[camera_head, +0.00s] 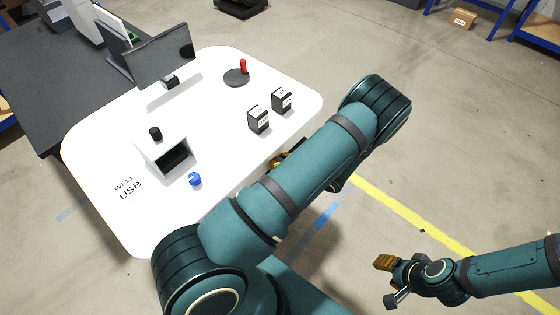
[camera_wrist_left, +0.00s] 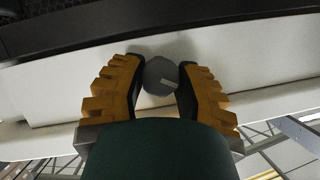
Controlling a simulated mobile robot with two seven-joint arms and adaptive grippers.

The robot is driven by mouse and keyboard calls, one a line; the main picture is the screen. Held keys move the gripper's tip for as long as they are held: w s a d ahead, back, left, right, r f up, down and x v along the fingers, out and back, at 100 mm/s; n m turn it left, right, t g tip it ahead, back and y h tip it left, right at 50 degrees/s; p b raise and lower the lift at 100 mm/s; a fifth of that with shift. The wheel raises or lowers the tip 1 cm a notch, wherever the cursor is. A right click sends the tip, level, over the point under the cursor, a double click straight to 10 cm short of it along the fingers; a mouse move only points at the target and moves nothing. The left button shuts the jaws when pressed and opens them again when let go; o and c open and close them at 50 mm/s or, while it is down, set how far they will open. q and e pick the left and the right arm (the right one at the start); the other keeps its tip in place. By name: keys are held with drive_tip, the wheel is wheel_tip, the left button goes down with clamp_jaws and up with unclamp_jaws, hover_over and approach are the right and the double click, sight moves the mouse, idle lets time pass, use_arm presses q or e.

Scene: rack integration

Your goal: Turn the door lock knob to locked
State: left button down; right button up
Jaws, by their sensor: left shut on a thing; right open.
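The door lock knob (camera_wrist_left: 160,74) is a round dark grey knob with a small pale mark near its lower right edge in the left wrist view. It stands out from a white panel (camera_wrist_left: 70,85). My left gripper (camera_wrist_left: 161,68) is shut on the knob, with one yellow-brown finger on each side. In the head view my left arm hides the knob and most of this gripper, and only a bit of yellow finger (camera_head: 278,161) shows at the table's near edge. My right gripper (camera_head: 386,282) is open and empty over the floor at the lower right.
The white table (camera_head: 230,182) bears a monitor (camera_head: 160,55), two small black-and-white boxes (camera_head: 258,120), a grey disc with a red peg (camera_head: 243,67), a white housing with a black knob (camera_head: 155,133), and a blue knob (camera_head: 194,179). Open floor lies right.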

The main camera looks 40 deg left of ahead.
idle(0.4)
use_arm(q)
drive_tip(key=c, duration=0.6)
unclamp_jaws()
drive_tip(key=v, duration=1.2)
